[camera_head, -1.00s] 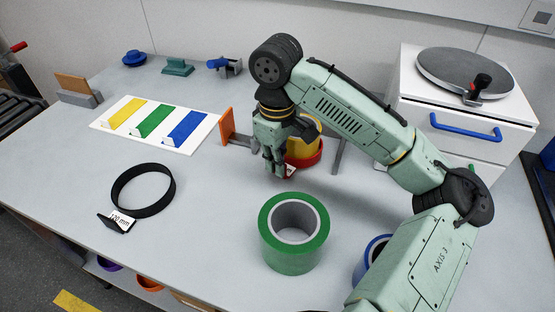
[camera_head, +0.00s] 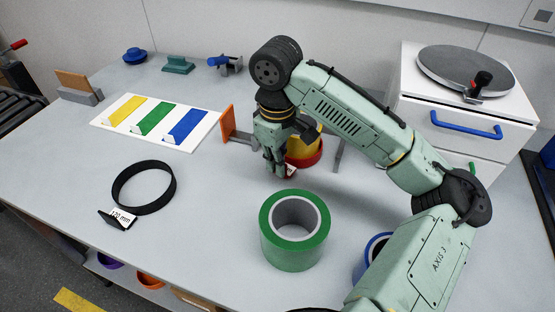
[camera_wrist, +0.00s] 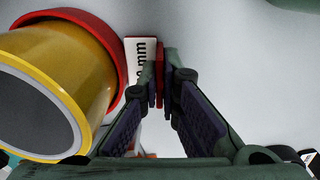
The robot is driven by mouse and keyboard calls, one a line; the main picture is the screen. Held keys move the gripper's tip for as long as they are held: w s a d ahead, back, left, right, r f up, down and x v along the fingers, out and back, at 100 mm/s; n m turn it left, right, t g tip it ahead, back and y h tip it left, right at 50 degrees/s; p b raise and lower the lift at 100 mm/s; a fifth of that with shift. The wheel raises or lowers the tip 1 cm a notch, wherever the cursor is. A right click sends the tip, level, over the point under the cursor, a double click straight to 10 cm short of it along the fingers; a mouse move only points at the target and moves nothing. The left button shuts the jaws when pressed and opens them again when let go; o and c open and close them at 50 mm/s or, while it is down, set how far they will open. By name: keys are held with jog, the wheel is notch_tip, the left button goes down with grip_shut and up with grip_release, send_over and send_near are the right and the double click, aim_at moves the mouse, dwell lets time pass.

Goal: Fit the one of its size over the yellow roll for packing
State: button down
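The yellow roll (camera_head: 304,146) stands on the table behind my gripper, partly hidden by it; it fills the left of the wrist view (camera_wrist: 78,65). A red ring (camera_head: 312,161) is around the roll's lower part, and its far side is hidden. In the wrist view the red ring (camera_wrist: 105,32) has a white label (camera_wrist: 137,52) ending in "mm"; the number is covered. My gripper (camera_head: 277,172) is beside the roll, low near the table. Its fingertips (camera_wrist: 161,88) are closed on the ring's upright red tab (camera_wrist: 160,65). A black ring (camera_head: 144,188) labelled 120 mm lies apart at left.
A green roll (camera_head: 295,232) stands in front of my gripper, and a blue roll (camera_head: 371,251) is partly hidden by my arm. An orange-faced stop (camera_head: 227,122) is just left of the yellow roll. A colour-striped board (camera_head: 157,122) lies behind. The table between black ring and green roll is clear.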

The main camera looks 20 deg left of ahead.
jog(key=shift+f, duration=0.4)
jog(key=c, duration=1.7)
grip_release()
jog(key=shift+s, duration=0.1)
jog(key=shift+r, duration=0.1)
notch_tip(320, 180, up, 8)
jog(key=shift+r, duration=0.25)
